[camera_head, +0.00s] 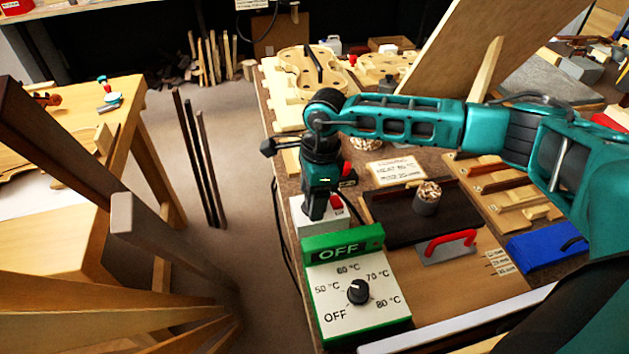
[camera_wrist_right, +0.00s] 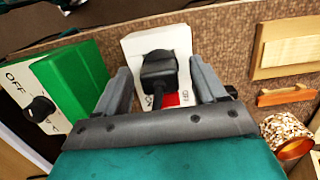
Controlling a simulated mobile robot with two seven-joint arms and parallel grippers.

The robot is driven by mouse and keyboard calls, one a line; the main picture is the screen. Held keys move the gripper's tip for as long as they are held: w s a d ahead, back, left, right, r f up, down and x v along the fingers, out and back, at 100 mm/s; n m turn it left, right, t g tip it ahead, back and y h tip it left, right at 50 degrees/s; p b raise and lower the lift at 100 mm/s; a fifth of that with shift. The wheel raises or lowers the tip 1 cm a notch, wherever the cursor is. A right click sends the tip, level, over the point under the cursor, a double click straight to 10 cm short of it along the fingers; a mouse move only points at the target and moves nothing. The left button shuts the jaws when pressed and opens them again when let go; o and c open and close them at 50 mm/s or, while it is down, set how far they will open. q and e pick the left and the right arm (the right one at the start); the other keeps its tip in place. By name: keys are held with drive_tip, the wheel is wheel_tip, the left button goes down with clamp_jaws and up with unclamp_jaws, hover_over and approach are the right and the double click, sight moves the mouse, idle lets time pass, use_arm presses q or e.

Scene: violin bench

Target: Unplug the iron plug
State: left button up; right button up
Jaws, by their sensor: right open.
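The black plug (camera_wrist_right: 158,70) sits in a white socket box (camera_wrist_right: 133,42) with a red switch in the right wrist view. In the head view the box (camera_head: 303,219) stands at the bench's left edge, with its red switch showing. My right gripper (camera_head: 316,208) points down over the box and hides most of the plug there. In the wrist view its two fingers are apart, one on each side of the plug. My left gripper is not in view.
A green and white temperature controller (camera_head: 355,290), showing OFF, stands just in front of the socket box. A dark cable hangs by the bench's left edge.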

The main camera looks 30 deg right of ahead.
drive_tip(key=shift+f, duration=0.2)
drive_tip(key=c, duration=1.1)
